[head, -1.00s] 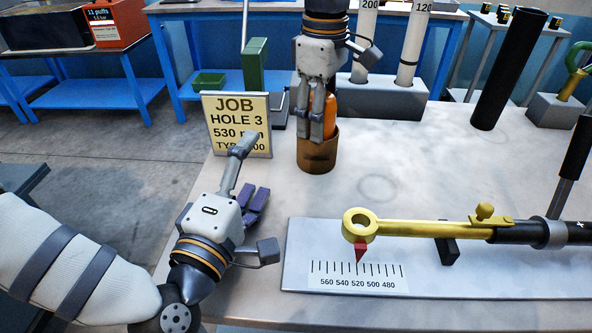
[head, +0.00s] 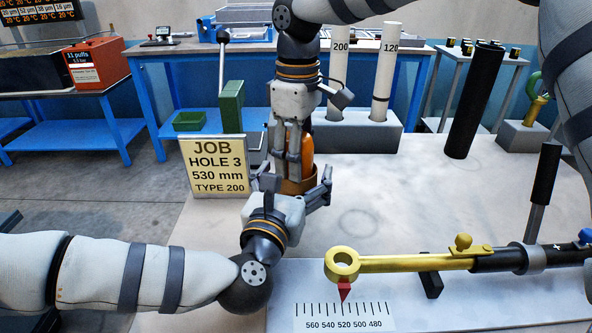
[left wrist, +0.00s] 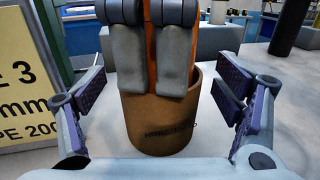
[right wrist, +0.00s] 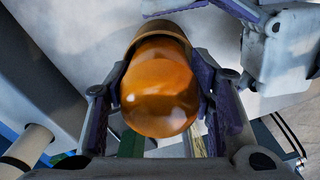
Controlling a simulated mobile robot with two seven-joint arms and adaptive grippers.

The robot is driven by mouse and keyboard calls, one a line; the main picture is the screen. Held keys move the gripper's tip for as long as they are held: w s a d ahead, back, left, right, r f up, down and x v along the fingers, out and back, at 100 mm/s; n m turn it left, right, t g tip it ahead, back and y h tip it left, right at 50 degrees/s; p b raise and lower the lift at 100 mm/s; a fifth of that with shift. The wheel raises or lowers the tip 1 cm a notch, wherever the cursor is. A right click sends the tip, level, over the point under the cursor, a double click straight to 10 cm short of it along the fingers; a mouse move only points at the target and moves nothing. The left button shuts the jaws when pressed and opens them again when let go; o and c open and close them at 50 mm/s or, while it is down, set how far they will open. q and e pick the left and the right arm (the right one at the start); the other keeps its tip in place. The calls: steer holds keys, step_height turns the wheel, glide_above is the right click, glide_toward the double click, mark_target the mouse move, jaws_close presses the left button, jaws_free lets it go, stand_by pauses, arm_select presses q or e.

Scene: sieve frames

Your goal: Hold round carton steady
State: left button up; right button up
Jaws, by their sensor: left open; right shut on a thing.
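The round carton (head: 310,187) is a brown, open-topped cylinder standing upright on the bench beside the job sign. An orange, smooth, rounded object (right wrist: 160,90) stands partly inside it, its lower part hidden by the carton wall. My right gripper (head: 293,170) is shut on this orange object from above, its fingers reaching down at the carton's mouth. My left gripper (head: 295,183) is open low in front of the carton. In the left wrist view the carton (left wrist: 160,132) stands between the spread purple-padded fingers, with visible gaps on both sides.
The job sign (head: 213,167) reads hole 3, 530 mm, type 200. A yellow ring-ended tool (head: 400,262) lies over a scale plate (head: 450,308) at front right. White tubes marked 200 (head: 338,75) and 120 (head: 384,75) stand in a grey block behind.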

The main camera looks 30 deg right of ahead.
arm_select(q)
steer(key=shift+x, duration=0.95)
steer(key=c, duration=1.3)
jaws_close()
steer(key=shift+f, duration=0.1)
arm_select(e)
steer(key=shift+r, duration=2.5)
